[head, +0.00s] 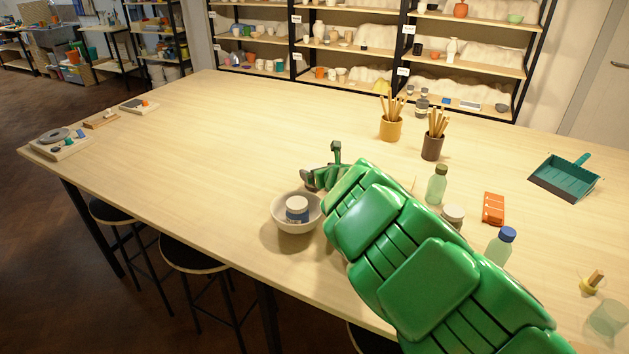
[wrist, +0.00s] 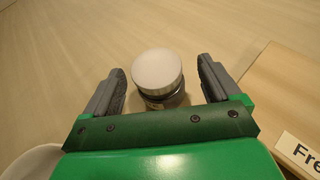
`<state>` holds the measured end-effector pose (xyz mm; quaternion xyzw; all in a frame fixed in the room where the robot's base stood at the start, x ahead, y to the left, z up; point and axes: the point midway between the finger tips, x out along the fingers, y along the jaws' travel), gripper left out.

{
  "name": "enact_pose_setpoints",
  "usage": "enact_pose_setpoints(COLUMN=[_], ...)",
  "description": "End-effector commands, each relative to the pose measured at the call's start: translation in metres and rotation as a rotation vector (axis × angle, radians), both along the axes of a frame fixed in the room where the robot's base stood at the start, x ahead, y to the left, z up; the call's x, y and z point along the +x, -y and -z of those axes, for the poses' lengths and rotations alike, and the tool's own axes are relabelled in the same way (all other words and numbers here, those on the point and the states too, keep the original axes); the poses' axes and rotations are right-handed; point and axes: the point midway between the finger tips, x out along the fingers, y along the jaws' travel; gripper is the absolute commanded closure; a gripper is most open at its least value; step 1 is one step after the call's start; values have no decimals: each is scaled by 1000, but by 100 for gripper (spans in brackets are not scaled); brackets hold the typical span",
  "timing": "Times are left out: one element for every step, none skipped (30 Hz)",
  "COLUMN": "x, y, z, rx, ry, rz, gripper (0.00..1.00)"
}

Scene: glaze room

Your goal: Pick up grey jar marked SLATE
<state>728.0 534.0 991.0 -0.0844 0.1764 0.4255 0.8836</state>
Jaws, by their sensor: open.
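In the wrist view a small jar (wrist: 157,72) with a wide white lid and a dark grey body stands on the wooden surface. A scrap of its label shows, too little to read. My gripper (wrist: 162,66) is open, one finger on each side of the jar, with a gap on both sides. In the head view my gripper (head: 321,177) is low over the table just behind the white bowl (head: 279,223), and my green arm hides this jar. Another white-lidded jar (head: 297,211) with a blue label sits in the bowl.
A wooden board (wrist: 285,95) with a card reading "Fre" lies right in the wrist view. The table's left half is mostly clear.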

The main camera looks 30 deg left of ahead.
Motion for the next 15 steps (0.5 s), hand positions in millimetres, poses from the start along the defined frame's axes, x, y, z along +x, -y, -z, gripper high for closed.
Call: enact_pose_setpoints(x=[1, 2, 3, 4, 5, 7, 8, 9, 11, 12, 13, 14, 15, 16, 18], y=[-4, -6, -10, -12, -14, -16, -17, -19, -21, -22, -23, -25, -26, -28, -29], z=[0, 0, 0, 0, 0, 1, 1, 2, 4, 6, 7, 8, 8, 8, 8], rx=[2, 2, 2, 2, 4, 4, 4, 3, 2, 1, 0, -1, 0, 0, 2], ry=[-1, -1, 1, 0, 0, 0, -1, -1, -1, -2, -3, -3, -2, -2, -1], rz=[-1, -1, -4, -5, -5, -3, -3, -2, -2, -2, -2, -1, -1, -1, -1], gripper=[10, 10, 10, 10, 10, 10, 10, 10, 10, 10, 10, 10, 10, 10, 10])
